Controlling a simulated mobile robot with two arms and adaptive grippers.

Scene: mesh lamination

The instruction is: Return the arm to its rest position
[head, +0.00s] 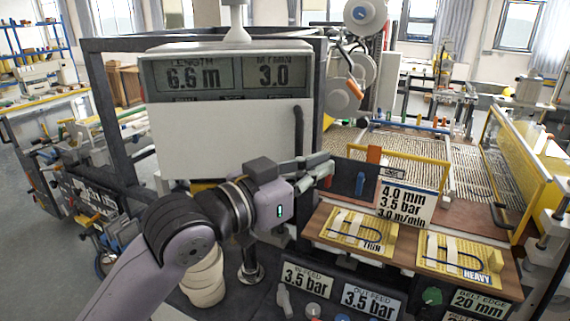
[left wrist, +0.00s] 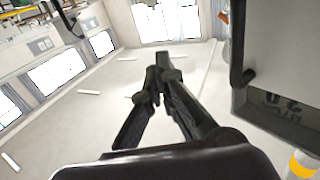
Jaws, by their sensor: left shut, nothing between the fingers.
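My left arm comes in from the lower left in the head view. Its left gripper (head: 318,166) is in front of the lower right part of the grey display box, pointing right, with nothing in it. In the left wrist view the fingers of the left gripper (left wrist: 160,75) meet at their tips, shut and empty, against the ceiling and windows. The fingers look apart from the box and from the panel to their right. My right gripper is not in view.
The display box (head: 230,60) reads 6.6 m and 3.0. Knobs and pressure signs sit below. A mesh bed (head: 410,150) lies behind.

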